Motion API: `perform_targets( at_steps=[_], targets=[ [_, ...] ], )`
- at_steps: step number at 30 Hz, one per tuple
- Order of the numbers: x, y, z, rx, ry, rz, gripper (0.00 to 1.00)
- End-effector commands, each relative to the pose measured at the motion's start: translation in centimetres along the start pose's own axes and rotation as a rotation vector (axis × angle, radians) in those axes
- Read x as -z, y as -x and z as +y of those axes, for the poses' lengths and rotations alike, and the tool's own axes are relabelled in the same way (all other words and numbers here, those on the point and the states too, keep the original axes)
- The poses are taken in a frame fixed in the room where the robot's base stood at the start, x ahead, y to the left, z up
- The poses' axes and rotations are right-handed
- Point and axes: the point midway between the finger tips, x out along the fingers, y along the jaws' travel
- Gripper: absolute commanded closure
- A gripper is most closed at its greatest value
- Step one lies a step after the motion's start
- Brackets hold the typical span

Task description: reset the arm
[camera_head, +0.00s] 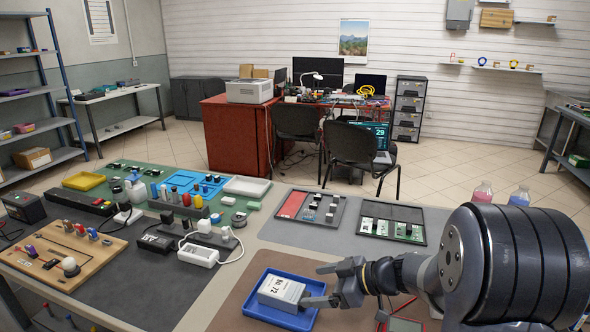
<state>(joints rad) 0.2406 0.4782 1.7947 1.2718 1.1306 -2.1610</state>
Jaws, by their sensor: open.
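My gripper (322,285) reaches in from the right at the front of the table. Its two fingers are apart, pointing left. They are over or beside a white box with dark print (282,292), which sits in a blue tray (262,309). The lower finger overlaps the box's right end in this view; I cannot tell whether it touches. My arm (415,272) stretches over the right part of the table, and its large dark joint hides the table's right front.
Two bottles, pink (482,193) and blue (519,196), stand behind my arm. Two dark trays with small parts (391,222) lie beyond the blue tray. A wooden board with levers (62,255), a power strip and chargers fill the left. A red-edged item (405,324) lies below my gripper.

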Motion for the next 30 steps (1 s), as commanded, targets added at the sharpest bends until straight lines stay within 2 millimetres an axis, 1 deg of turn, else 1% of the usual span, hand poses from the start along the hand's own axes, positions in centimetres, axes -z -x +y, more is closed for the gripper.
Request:
perform_targets(
  at_steps=[1,6,9,13,16,18,30],
  targets=[
    [0.0,-1.2,-0.1,0.006,0.000,-0.001,0.16],
    [0.0,-4.6,-0.2,0.007,0.000,-0.001,0.16],
    [0.1,-6.5,-0.1,0.005,-0.001,-0.001,0.16],
    [0.0,-8.5,-0.1,0.003,0.000,-0.001,0.16],
    [-0.5,-8.6,0.0,-0.001,0.001,0.000,0.16],
    [0.0,-8.2,0.0,-0.001,0.000,0.000,0.16],
    [0.0,-8.2,0.0,-0.001,0.000,0.000,0.16]
  ],
)
